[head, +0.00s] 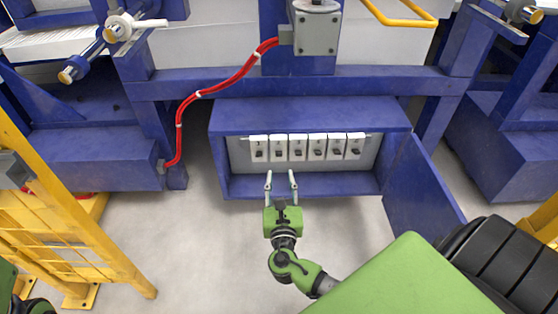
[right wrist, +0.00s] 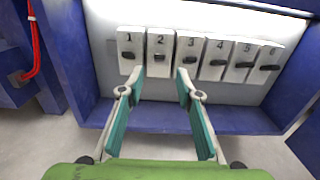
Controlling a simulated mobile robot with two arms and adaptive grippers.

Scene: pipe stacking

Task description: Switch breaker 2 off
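Breaker 2 (head: 278,147) is a white block with a small dark toggle, second from left in a row inside the blue cabinet. In the right wrist view breaker 2 (right wrist: 160,45) carries the number 2, and its dark toggle sits low on its face. My right gripper (head: 280,175) is open and empty just in front of and below breaker 2. In the right wrist view its fingertips (right wrist: 161,76) stand apart, one to each side of breaker 2's lower end; I cannot tell whether they touch anything. My left gripper is not visible.
Breaker 1 (right wrist: 128,45) and breaker 3 (right wrist: 189,50) stand close on either side, with more numbered breakers to the right. The blue cabinet (head: 300,115) has its door (head: 422,190) swung open at right.

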